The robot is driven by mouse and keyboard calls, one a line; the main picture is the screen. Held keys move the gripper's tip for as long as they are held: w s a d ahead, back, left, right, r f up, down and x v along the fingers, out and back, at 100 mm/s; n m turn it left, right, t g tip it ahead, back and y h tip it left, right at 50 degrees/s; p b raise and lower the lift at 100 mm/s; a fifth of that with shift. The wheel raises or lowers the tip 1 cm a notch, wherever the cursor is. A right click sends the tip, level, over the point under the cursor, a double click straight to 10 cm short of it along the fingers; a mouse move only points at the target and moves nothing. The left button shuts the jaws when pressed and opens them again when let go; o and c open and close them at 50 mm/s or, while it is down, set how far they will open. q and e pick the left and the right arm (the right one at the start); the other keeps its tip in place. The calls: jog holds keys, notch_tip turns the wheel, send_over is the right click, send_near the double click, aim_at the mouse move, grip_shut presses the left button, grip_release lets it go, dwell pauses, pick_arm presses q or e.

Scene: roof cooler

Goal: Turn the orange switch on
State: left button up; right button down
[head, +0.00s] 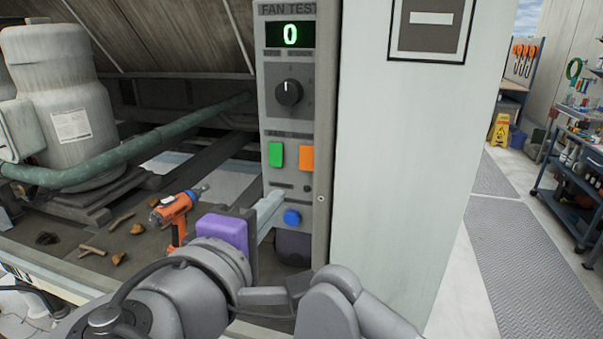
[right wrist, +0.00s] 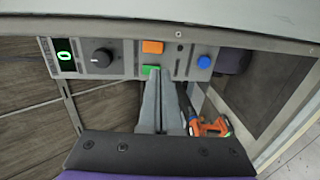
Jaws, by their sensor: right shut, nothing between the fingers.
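The orange switch (head: 306,158) is on the grey fan test panel (head: 318,60), right of the green switch (head: 276,154). In the right wrist view the orange switch (right wrist: 152,47) lies just beyond the green switch (right wrist: 150,70). My right gripper (head: 278,201) is shut and empty, its fingertips in front of the panel, below the green switch and near the blue button (head: 292,217). In the right wrist view its fingers (right wrist: 160,82) overlap the lower part of the green switch; I cannot tell whether they touch. The display (head: 290,35) reads 0. My left gripper is not in view.
A black knob (head: 289,92) sits above the switches. A grey motor (head: 62,100) and a green pipe (head: 130,148) are further left. A pale wall (head: 400,170) flanks the panel's right side.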

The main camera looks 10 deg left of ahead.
aim_at(306, 168)
jog(key=w, duration=0.4)
jog(key=w+f, duration=0.1)
jog(key=w, duration=0.7)
jog(key=shift+w+d+f, duration=0.25)
jog(key=shift+w, duration=0.1)
jog(key=shift+w+p, duration=0.25)
jog(key=shift+p, duration=0.2)
jog(key=shift+f, duration=0.1)
